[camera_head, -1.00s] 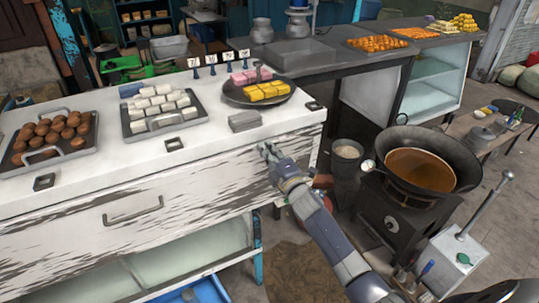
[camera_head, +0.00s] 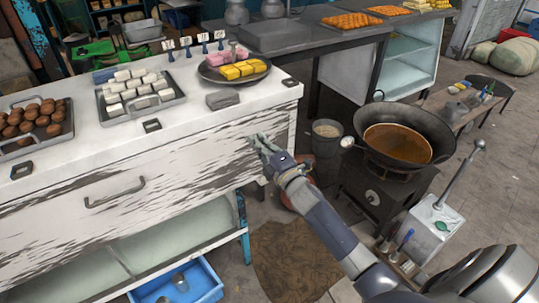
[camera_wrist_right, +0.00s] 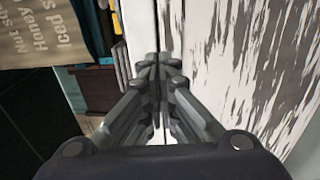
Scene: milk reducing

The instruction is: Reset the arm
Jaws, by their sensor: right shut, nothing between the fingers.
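My right gripper (camera_head: 258,143) is at the front face of the white counter (camera_head: 150,185), below its top edge and near its right end. Its fingers are together with nothing between them. In the right wrist view the closed right gripper (camera_wrist_right: 158,72) points along the peeling white wood (camera_wrist_right: 250,60). I cannot tell whether it touches the wood. My right arm (camera_head: 325,225) reaches in from the lower right. My left gripper is not in view.
A wok (camera_head: 402,145) of brown liquid stands on a dark stove right of my arm. A grey bucket (camera_head: 326,142) stands behind the arm. The counter carries a plate of sweets (camera_head: 234,68), a tray of white pieces (camera_head: 140,95) and brown balls (camera_head: 35,122). A blue crate (camera_head: 200,285) is below.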

